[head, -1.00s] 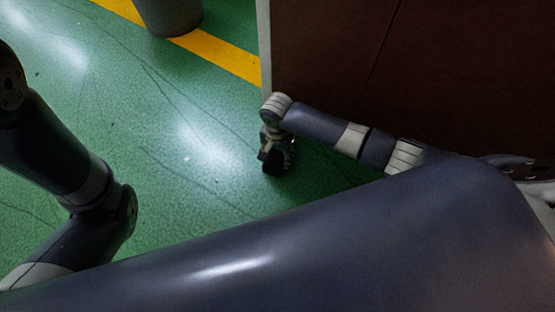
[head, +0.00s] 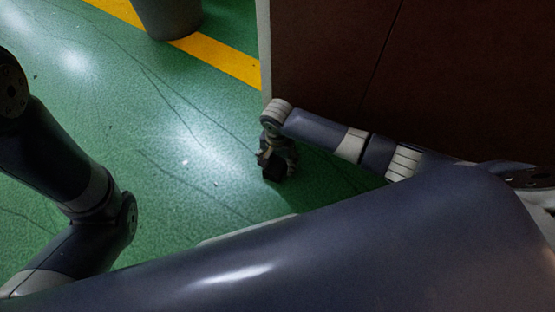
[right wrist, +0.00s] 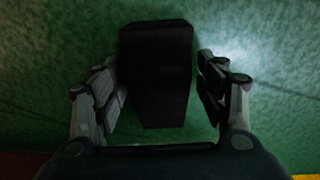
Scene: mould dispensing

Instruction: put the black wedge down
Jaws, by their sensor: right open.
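The black wedge (right wrist: 156,75) is a dark block, narrower towards the bottom of the right wrist view. It lies between the two fingers of my right gripper (right wrist: 161,88), with green floor showing in gaps on both sides. The fingers are open around it. In the head view my right gripper (head: 276,160) hangs low over the floor near the brown box's corner, with the wedge (head: 274,173) dark at its tip. I cannot tell for sure whether the wedge touches the floor. My left gripper is out of view; only my left arm shows.
A large brown box-like body (head: 330,60) with a pale edge stands right behind the right gripper. A grey round container (head: 168,15) stands at the top by a yellow floor line (head: 225,57). The green floor (head: 190,120) left of the gripper is clear.

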